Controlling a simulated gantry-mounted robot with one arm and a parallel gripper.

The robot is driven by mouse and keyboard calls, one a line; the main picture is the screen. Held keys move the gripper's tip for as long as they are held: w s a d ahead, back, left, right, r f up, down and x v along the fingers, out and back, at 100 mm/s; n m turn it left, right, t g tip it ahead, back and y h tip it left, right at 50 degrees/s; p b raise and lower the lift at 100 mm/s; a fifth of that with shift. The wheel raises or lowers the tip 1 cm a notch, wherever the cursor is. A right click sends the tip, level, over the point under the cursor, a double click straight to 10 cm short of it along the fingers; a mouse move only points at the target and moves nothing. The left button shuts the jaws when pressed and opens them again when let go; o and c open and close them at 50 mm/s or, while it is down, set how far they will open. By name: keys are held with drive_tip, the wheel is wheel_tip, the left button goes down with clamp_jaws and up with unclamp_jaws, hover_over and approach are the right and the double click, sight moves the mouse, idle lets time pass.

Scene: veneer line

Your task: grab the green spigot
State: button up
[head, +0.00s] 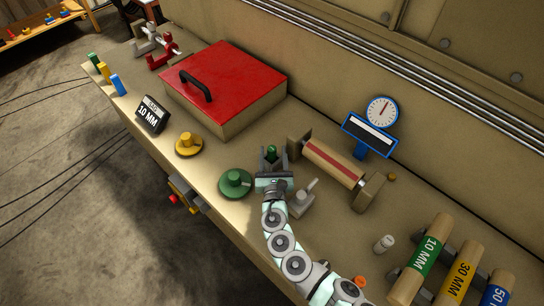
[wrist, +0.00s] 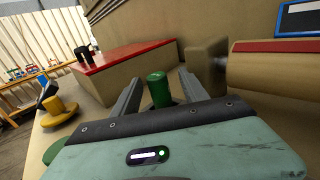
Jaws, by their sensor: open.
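A small upright green cylinder, which looks like the green spigot (head: 271,152), stands between the fingers of my gripper (head: 273,155). In the wrist view the green spigot (wrist: 158,92) shows between the two grey fingers, with a gap on each side. My gripper is open. The foot of the spigot is partly hidden in the wrist view. A wider green disc with a knob (head: 235,183) sits on the bench just left of my gripper, and a similar yellow one (head: 188,144) lies further left.
A roller on wooden blocks (head: 332,162) is close on the right. A red-topped box (head: 225,80) stands behind left. A grey handled piece (head: 303,198) is beside my wrist. A blue dial gauge (head: 382,110) and labelled rolls (head: 460,270) are further right.

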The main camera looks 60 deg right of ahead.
drive_tip(key=shift+x, duration=2.35)
drive_tip(key=shift+w+a, duration=0.15)
drive_tip(key=shift+c, duration=0.4)
clamp_jaws()
